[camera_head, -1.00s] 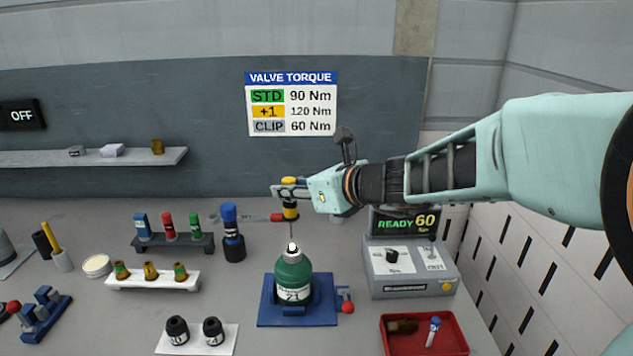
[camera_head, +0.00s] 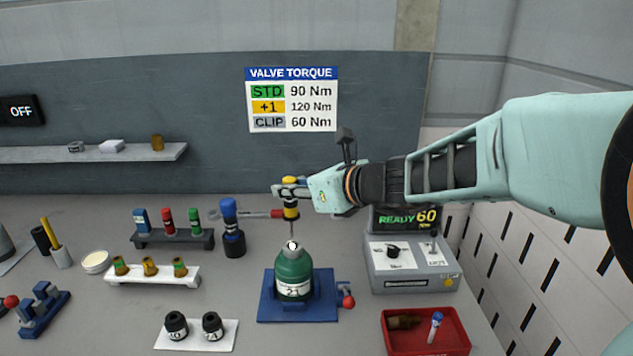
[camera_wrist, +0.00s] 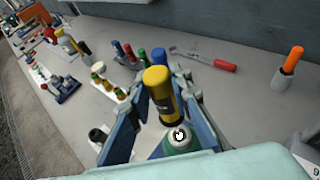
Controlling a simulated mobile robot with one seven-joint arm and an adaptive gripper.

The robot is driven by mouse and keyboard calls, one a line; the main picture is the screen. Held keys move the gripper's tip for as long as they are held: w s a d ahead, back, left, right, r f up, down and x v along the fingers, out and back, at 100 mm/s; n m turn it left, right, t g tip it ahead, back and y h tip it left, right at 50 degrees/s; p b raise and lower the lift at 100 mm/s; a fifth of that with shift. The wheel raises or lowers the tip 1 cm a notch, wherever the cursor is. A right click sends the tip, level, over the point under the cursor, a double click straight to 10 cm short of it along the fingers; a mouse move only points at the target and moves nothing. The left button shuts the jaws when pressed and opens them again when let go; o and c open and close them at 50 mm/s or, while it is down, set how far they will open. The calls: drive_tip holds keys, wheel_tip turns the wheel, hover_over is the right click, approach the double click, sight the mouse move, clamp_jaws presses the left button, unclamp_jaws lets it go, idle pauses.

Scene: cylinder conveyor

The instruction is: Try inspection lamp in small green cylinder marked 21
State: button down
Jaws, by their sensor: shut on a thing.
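The small green cylinder (camera_head: 294,272) marked 21 stands upright in a blue clamp base (camera_head: 298,314) with a red-knobbed handle. Its white-rimmed neck opening faces up. My gripper (camera_head: 290,193) is shut on the inspection lamp (camera_head: 290,209), a yellow and black handle with a thin stem pointing down. The stem hangs just above the cylinder's neck; whether its tip is inside the opening I cannot tell. In the wrist view the yellow lamp (camera_wrist: 157,84) is between the blue fingers, with the green cylinder (camera_wrist: 180,142) just beyond it.
A torque unit (camera_head: 410,268) reading READY 60 stands right of the clamp, with a red tray (camera_head: 455,345) in front. Valve rack (camera_head: 150,279), coloured tool rack (camera_head: 172,241) and blue-topped tool (camera_head: 232,235) stand left. Two black caps sit on a white plate (camera_head: 228,338). A red-handled wrench (camera_wrist: 222,65) lies behind.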

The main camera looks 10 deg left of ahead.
sight(295, 204)
drive_tip(key=shift+f+b, duration=1.85)
drive_tip(key=shift+f, duration=0.2)
drive_tip(key=shift+r, duration=0.15)
drive_tip(key=shift+r+p, duration=4.4)
drive_tip(key=shift+r, duration=0.55)
drive_tip(key=shift+f, duration=0.1)
